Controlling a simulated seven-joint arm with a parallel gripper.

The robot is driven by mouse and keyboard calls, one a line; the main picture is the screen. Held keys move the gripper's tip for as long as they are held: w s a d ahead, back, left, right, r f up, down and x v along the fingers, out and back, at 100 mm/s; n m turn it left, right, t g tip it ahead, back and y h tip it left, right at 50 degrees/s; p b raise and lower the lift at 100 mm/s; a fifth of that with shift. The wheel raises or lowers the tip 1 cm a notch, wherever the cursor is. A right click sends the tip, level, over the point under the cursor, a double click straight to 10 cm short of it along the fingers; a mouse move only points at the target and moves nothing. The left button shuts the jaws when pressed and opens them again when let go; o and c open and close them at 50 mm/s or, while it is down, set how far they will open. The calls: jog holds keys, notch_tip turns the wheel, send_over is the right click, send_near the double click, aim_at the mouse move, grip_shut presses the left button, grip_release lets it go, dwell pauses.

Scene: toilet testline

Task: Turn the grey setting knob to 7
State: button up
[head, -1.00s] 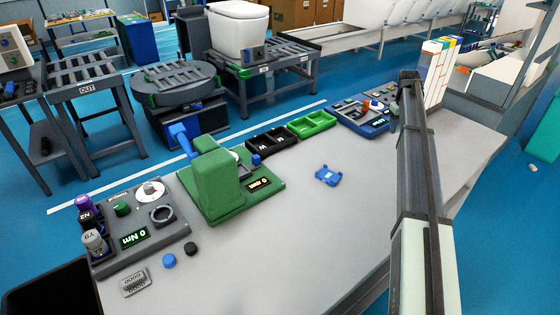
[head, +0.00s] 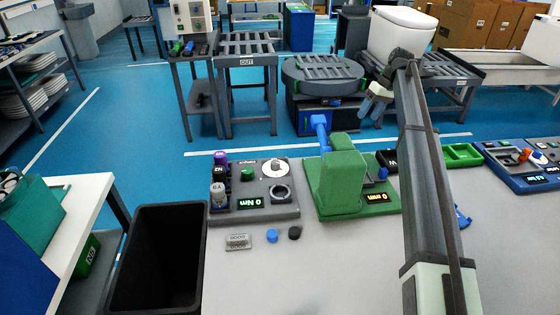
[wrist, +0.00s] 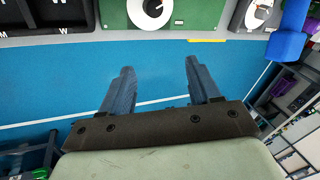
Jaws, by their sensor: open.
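A grey knob (head: 275,164) sits on a round white dial at the back of the grey panel (head: 225,211), whose display reads 0 Nm. The dial's numbers are too small to read. In the wrist view a white dial on a grey panel (wrist: 258,14) is cut by the top edge at the right. Another white dial with a dark knob (wrist: 152,7) is on a green plate there. My gripper (head: 372,100) is open and empty, beyond the bench's far edge and to the right of the grey panel. In the wrist view its fingers (wrist: 157,90) are spread over the blue floor.
The green press (head: 343,180) with a blue lever stands just right of the grey panel. Purple, dark and grey capped cylinders (head: 219,180) stand at the panel's left. A black bin (head: 130,270) is at the front left.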

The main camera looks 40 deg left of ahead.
jog(key=s+a+r+n+g, duration=0.1)
jog(key=s+a+r+n, duration=0.15)
jog(key=s+a, duration=0.85)
jog(key=n+t+h, duration=0.3)
send_over(275, 162)
notch_tip(275, 162, down, 3)
jog(key=shift+t, duration=0.3)
notch_tip(275, 162, down, 14)
jog(key=shift+d+r, duration=0.1)
jog(key=shift+c, duration=0.4)
jog(key=c, duration=1)
jog(key=shift+o, duration=0.2)
